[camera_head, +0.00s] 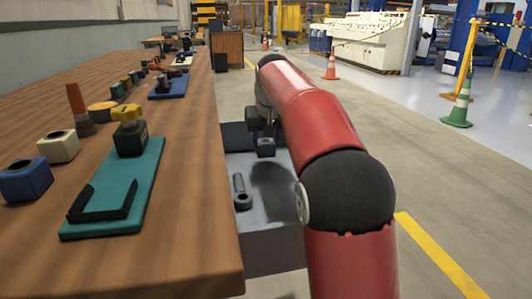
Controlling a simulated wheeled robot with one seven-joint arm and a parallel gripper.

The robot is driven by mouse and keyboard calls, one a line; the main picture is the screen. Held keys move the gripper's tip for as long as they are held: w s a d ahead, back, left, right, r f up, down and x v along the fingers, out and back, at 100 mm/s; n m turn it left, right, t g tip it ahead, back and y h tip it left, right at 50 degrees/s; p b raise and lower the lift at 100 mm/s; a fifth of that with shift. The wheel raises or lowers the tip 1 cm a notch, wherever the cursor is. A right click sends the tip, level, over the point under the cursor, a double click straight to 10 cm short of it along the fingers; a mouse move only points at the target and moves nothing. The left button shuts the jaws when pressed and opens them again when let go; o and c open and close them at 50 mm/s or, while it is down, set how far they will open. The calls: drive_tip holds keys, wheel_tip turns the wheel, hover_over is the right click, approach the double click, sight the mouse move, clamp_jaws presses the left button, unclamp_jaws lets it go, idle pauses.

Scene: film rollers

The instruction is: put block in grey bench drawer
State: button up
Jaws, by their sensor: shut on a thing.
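A small dark block (266,148) shows just below my gripper (261,132), which is seen from behind and partly hidden by my red arm. The gripper is shut on the block and holds it over the grey bench drawer (276,240). The drawer stands open on the right side of the wooden bench. A shadow lies on the drawer floor below and nearer than the block. The gap between block and drawer floor is hard to judge. The fingertips are too small and dark to make out.
A dark grey tool (241,193) lies in the drawer at its left. The bench top (190,215) carries a teal mat (142,185) with a black bracket, and several small blocks and parts. Open floor with a yellow line (435,258) lies to the right.

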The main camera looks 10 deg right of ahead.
drive_tip(key=shift+f+b, duration=0.3)
drive_tip(key=shift+f, duration=0.95)
drive_tip(key=shift+f, duration=0.15)
drive_tip(key=o, duration=1.3)
drive_tip(key=p+v, duration=0.3)
drive_tip(key=v, duration=0.9)
